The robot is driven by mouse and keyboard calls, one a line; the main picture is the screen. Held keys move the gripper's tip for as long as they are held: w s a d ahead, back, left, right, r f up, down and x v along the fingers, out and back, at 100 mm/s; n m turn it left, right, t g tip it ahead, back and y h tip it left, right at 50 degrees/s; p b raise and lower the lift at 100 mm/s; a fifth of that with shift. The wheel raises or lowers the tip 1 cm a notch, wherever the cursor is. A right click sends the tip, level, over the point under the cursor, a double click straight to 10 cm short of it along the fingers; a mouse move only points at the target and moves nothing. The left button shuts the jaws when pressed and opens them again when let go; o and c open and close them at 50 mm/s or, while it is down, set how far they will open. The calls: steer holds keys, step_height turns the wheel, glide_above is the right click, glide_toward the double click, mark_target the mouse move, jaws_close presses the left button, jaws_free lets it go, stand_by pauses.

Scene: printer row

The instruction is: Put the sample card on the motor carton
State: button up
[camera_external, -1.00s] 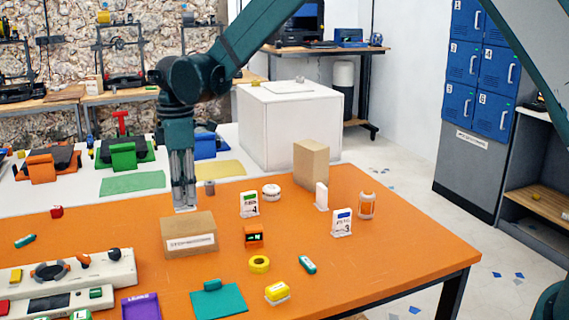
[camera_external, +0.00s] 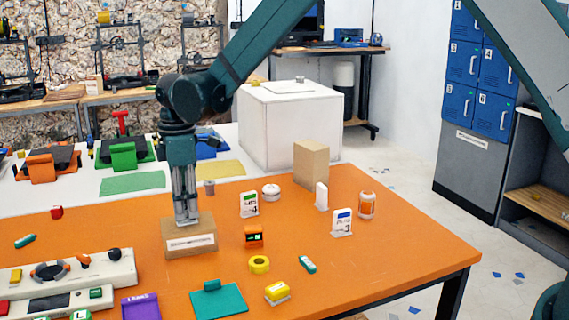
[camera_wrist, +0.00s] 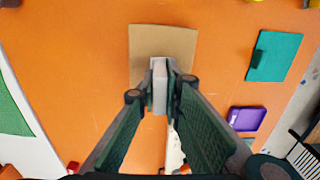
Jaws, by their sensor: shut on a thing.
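My gripper (camera_external: 187,218) points down at the brown motor carton (camera_external: 190,247), which has a white label on its front. In the wrist view my gripper (camera_wrist: 161,75) is shut on a pale grey-white card (camera_wrist: 160,92), which I take for the sample card. The card shows end-on between the fingertips, over the near part of the carton's top (camera_wrist: 163,40). In the external view only a small pale edge of it shows at the fingertips. Whether the card touches the carton top, I cannot tell.
Two standing labelled cards (camera_external: 249,204) (camera_external: 342,222) and an orange device (camera_external: 253,236) stand right of the carton. A taller tan box (camera_external: 311,163) stands behind.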

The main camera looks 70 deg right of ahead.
steer(key=o, duration=0.7)
steer(key=shift+f, duration=0.1)
steer(key=shift+r, duration=0.2)
step_height(320, 180, up, 12)
stand_by(0.3)
stand_by(0.6)
